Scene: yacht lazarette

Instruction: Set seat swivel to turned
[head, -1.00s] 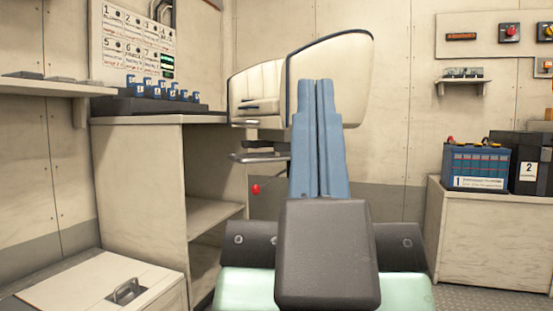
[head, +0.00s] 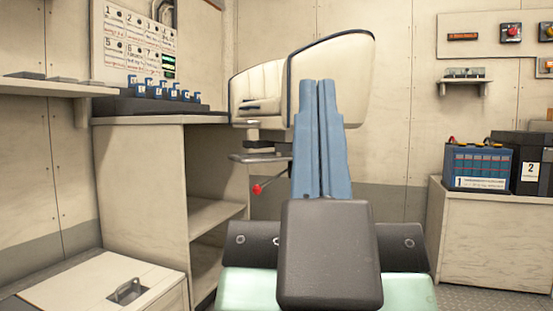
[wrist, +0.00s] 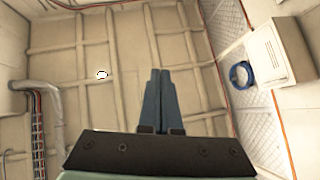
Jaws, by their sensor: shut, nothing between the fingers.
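The seat (head: 268,85) is cream with dark blue piping. It stands beyond my gripper at the back, its tall cream side panel (head: 355,75) facing me. Under it are a dark mount and a grey plate (head: 255,157). A red knob (head: 257,189) sits on a thin rod sloping down-left from beneath the seat. My gripper (head: 318,84) points upward, its blue fingers together and empty, in front of the seat in the picture and right of the knob. The fingers hide part of the seat and its base. The wrist view shows the shut fingers (wrist: 160,72) but no seat.
A wooden cabinet (head: 145,190) with an open shelf stands left, topped by a dark rack of blue items (head: 165,90). A hatch (head: 95,285) with a handle is at lower left. Batteries (head: 477,167) stand on a box (head: 480,235) at right. Some floor shows at lower right.

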